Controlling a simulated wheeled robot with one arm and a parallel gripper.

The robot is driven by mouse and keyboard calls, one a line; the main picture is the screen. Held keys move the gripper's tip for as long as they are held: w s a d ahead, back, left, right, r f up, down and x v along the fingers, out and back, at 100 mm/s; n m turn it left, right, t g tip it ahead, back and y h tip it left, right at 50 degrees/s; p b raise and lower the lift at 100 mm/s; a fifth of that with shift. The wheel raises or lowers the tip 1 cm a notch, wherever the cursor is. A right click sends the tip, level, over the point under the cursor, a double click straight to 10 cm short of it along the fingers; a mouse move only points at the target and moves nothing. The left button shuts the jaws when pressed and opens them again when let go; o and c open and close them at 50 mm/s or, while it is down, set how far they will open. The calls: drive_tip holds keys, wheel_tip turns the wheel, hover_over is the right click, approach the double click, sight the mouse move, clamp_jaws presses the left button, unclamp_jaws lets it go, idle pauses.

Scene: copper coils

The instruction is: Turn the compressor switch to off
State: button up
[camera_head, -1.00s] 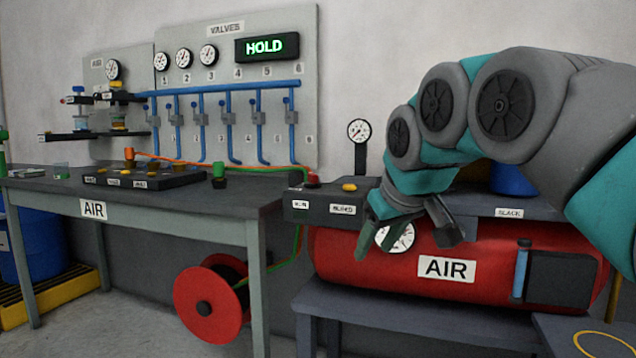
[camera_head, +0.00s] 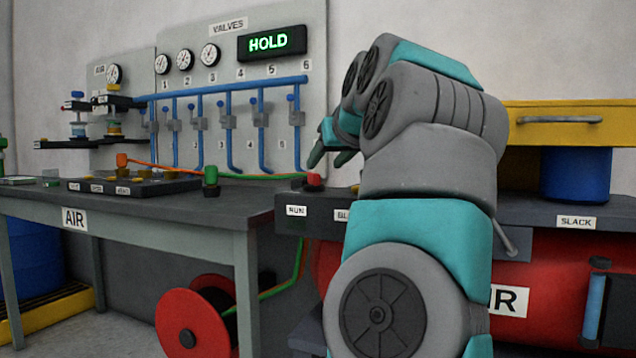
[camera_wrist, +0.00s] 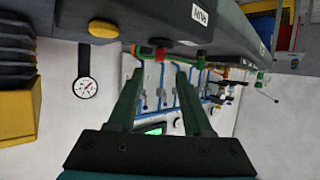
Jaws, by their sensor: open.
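The dark compressor control box (camera_head: 325,208) sits at the left end of the red AIR tank (camera_head: 540,262), with a RUN label (camera_head: 296,211) on its front. A red knob-like part (camera_head: 314,180) stands on top; it also shows in the wrist view (camera_wrist: 160,52). A yellow knob (camera_wrist: 103,29) is on the same box in the wrist view. I cannot tell which is the switch, nor its setting. My gripper (camera_wrist: 158,78) is open and empty, its fingers apart. In the head view it (camera_head: 330,157) is just above and right of the red part, mostly hidden by my arm.
A grey AIR bench (camera_head: 140,205) stands left, with a dark tray (camera_head: 125,186) and a green-topped fitting (camera_head: 211,182). Orange and green hoses run toward the box. The valve panel (camera_head: 225,90) is behind. A yellow drawer (camera_head: 560,125) and blue drum (camera_head: 577,175) are at right.

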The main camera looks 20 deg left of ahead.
sight(316, 174)
drive_tip(key=shift+w+a+f, duration=0.2)
drive_tip(key=shift+w+a, duration=0.05)
drive_tip(key=shift+w, duration=0.25)
drive_tip(key=shift+x, duration=3.5)
clamp_jaws()
